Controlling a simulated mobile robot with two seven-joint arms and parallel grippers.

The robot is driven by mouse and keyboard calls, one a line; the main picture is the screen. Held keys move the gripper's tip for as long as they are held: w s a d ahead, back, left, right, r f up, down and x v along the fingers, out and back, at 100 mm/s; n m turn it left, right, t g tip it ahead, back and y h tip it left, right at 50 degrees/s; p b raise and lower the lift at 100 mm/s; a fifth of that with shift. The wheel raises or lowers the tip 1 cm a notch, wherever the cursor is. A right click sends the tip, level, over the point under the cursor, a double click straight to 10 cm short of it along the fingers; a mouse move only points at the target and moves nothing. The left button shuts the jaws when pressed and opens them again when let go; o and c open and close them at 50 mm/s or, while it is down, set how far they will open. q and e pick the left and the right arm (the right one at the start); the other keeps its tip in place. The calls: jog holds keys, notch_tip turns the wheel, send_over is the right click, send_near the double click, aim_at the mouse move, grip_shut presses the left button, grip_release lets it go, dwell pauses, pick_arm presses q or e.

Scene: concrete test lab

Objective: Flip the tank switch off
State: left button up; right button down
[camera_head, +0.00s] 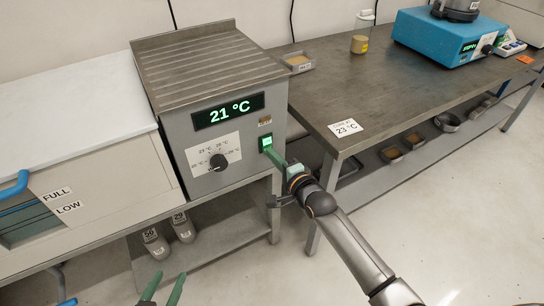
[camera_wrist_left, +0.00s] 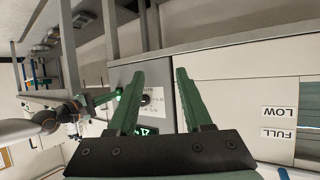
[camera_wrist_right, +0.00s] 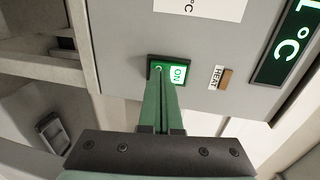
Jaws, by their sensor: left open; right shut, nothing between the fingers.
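The tank switch (camera_head: 265,143) is a green-lit rocker in a black frame on the front of the grey tank unit (camera_head: 185,135). In the right wrist view the switch (camera_wrist_right: 178,72) reads ON beside a HEAT label (camera_wrist_right: 221,77). My right gripper (camera_head: 270,152) is shut and empty, its fingertips (camera_wrist_right: 160,72) at the switch face and covering part of it. I cannot tell whether they touch. My left gripper (camera_head: 163,288) is open and empty, low in front of the unit. Its spread fingers show in the left wrist view (camera_wrist_left: 157,75).
The unit's display (camera_head: 228,111) reads 21 °C, with a dial (camera_head: 218,162) below it. A dark table (camera_head: 340,85) with a 23 °C card (camera_head: 345,127) stands to the right. Bottles (camera_head: 182,227) sit on the shelf below. The floor (camera_head: 450,220) at right is clear.

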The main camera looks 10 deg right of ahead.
pick_arm(q)
jog(key=shift+w+r+t, duration=0.3)
jog(key=shift+w+r, duration=0.1)
jog(key=shift+r, duration=0.35)
pick_arm(e)
jog(key=shift+w+a, duration=0.1)
jog(key=shift+w, duration=0.25)
jog(key=shift+f, duration=0.1)
